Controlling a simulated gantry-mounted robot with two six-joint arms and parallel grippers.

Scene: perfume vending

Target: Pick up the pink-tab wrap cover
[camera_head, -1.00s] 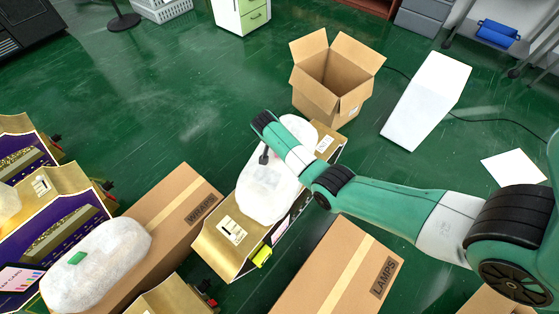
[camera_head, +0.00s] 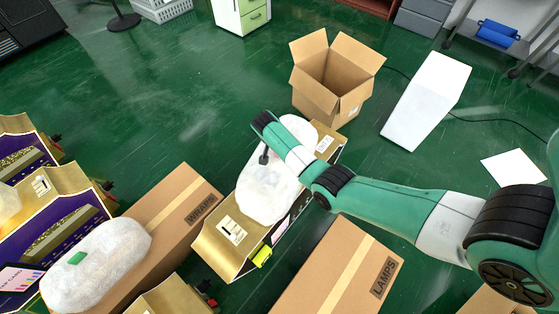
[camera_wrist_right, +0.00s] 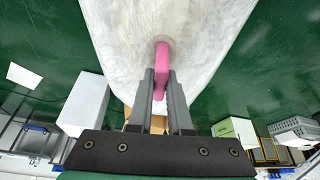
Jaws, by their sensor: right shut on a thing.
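The pink-tab wrap cover (camera_head: 266,193) is a whitish, translucent, rounded shell over the gold machine in the middle of the head view. It fills the top of the right wrist view (camera_wrist_right: 165,25). Its pink tab (camera_wrist_right: 161,58) stands between the two fingers of my right gripper (camera_wrist_right: 161,92), which is shut on it. In the head view my right arm comes in from the right and hides part of the cover and the tab. My left gripper does not show.
Another wrap cover with a green tab (camera_head: 97,266) lies on the WRAPS box (camera_head: 184,197) at left. A LAMPS box (camera_head: 352,272) stands at the front. An open cardboard box (camera_head: 330,95) stands behind my right arm.

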